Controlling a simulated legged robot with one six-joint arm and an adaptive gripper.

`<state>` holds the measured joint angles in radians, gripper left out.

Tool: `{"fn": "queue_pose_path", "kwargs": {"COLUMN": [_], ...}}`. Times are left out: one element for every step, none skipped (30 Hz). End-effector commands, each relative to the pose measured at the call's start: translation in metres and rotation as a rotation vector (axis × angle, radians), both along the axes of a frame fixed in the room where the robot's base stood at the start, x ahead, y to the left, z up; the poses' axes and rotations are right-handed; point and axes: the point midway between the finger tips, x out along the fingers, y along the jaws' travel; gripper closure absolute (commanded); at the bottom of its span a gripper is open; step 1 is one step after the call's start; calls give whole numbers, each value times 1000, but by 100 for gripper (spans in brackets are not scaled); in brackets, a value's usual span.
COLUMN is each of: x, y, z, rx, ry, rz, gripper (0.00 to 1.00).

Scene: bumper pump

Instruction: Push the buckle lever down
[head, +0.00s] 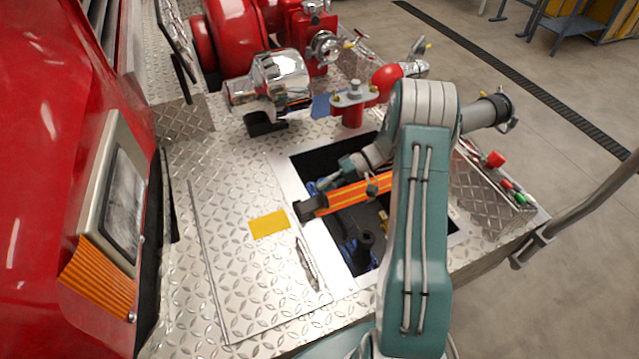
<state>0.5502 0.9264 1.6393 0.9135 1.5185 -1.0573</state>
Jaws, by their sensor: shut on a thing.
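An orange strap (349,196) with a yellow stripe spans the dark opening in the metal deck. Its dark buckle (305,209) sits at the strap's left end, by the opening's left rim. My gripper (321,186) reaches down from the upper right to just above the strap's left end, close to the buckle. Its fingers look closed on a small dark part there, which seems to be the buckle lever. The fingertips are small and dark against the opening, so the exact contact and the lever's tilt are hard to make out.
The opening (315,160) has a pale metal rim and holds dark and blue parts. A yellow label (269,224) lies on the tread-plate deck to its left. A chrome fitting (270,83) and a red post (352,104) stand behind it. My teal arm covers the right side.

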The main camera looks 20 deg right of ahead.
Motion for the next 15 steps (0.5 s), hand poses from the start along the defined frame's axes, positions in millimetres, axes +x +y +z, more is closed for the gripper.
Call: {"fn": "queue_pose_path", "kwargs": {"x": [0,0,0,0,0,0,0,0,0,0,0,0,0,0,0], "y": [-3,-4,-5,-6,-7,-7,-8,-8,-9,-9,-10,-10,-10,-11,-11], "z": [-3,-4,-6,-7,-8,-9,-10,-11,-12,-13,-14,-15,-15,-16,-17], "rx": [34,53,75,86,81,80,79,79,79,78,78,77,77,76,75], "ry": [1,1,0,0,-1,-1,-1,-1,-1,0,0,0,0,1,1], "rz": [-2,-1,-2,-1,0,0,0,0,0,0,0,1,1,0,0], "gripper": [100,100,100,100,100,100,100,100,100,100,100,100,100,100,100]}}
